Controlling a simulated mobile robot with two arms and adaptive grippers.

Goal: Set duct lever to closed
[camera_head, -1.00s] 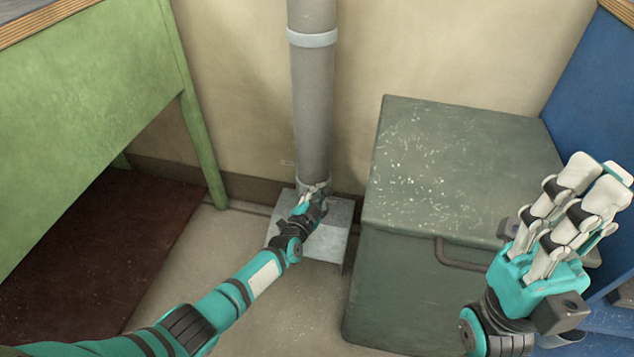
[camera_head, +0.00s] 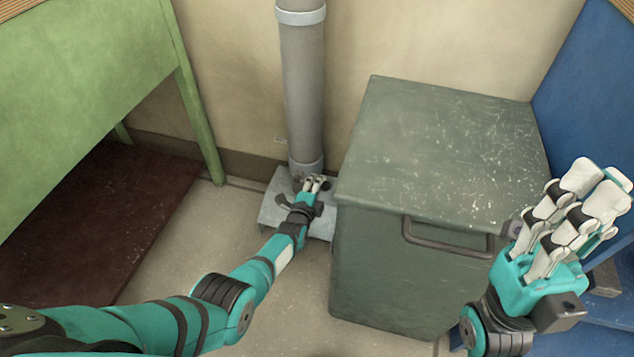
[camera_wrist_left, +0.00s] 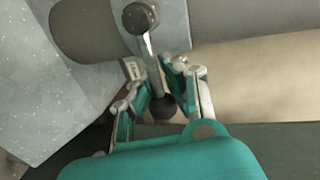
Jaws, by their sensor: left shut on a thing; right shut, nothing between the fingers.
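The grey duct pipe (camera_head: 304,90) runs down the wall to a metal base box (camera_head: 275,206) on the floor. My left gripper (camera_head: 315,183) is at the foot of the duct, in front of the base, and hides most of the lever in the head view. In the left wrist view the duct lever (camera_wrist_left: 150,55) is a thin metal bar between a dark round end at the duct and a dark ball knob (camera_wrist_left: 163,105). The left fingers (camera_wrist_left: 162,88) are shut on the lever near the ball knob. My right gripper (camera_head: 590,195) is shut and empty at the right.
A grey-green chest (camera_head: 440,150) with a handle stands close to the right of the duct base. A green table (camera_head: 80,90) is at the left, over a dark red mat (camera_head: 90,225). A blue panel (camera_head: 590,90) is at the right. Bare floor lies in front of the base.

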